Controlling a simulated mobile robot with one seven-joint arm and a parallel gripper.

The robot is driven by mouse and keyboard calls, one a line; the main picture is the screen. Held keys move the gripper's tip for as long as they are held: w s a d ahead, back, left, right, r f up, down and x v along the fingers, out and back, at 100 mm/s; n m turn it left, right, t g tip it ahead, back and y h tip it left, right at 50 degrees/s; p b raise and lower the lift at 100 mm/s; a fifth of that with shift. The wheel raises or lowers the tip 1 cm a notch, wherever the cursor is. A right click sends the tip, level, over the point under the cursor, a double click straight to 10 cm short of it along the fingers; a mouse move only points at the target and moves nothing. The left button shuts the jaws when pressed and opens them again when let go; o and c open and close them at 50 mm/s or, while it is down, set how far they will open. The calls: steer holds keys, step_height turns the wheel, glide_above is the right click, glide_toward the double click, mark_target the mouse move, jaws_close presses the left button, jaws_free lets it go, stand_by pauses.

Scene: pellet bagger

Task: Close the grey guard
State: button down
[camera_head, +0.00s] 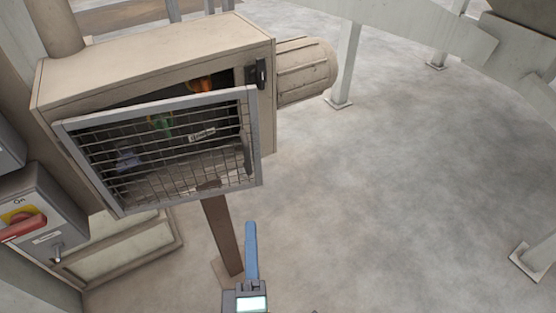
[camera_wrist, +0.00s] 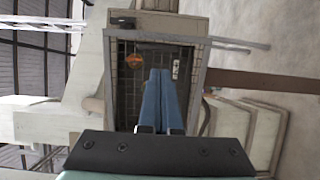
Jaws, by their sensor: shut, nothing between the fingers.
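The grey guard (camera_head: 254,135) is a mesh panel in a flat grey frame on the front of the beige cabinet. In the head view it stands out from the opening, with a dark gap above its top bar and at its right side, so it is partly open. A black latch (camera_head: 258,73) sits on the cabinet's right front edge; it also shows in the wrist view (camera_wrist: 123,22). My gripper (camera_head: 250,226) is below and right of the guard, apart from it in the head view. Its blue fingers (camera_wrist: 160,73) are together and empty, covering part of the opening in the wrist view.
A motor (camera_head: 305,70) juts from the cabinet's right side. A brown post (camera_head: 222,235) stands below the cabinet. A switch box with a red handle (camera_head: 22,226) is at the left. Orange (camera_head: 200,84) and green parts show inside. The floor at right is clear between several white legs.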

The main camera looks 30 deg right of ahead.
steer(key=p, duration=0.4)
glide_toward(248, 162)
steer(key=x, duration=0.5)
steer(key=shift+w+d, duration=0.1)
steer(key=shift+w, duration=0.1)
steer(key=shift+p+x, duration=0.3)
steer(key=shift+x, duration=0.45)
steer(key=shift+f, duration=0.1)
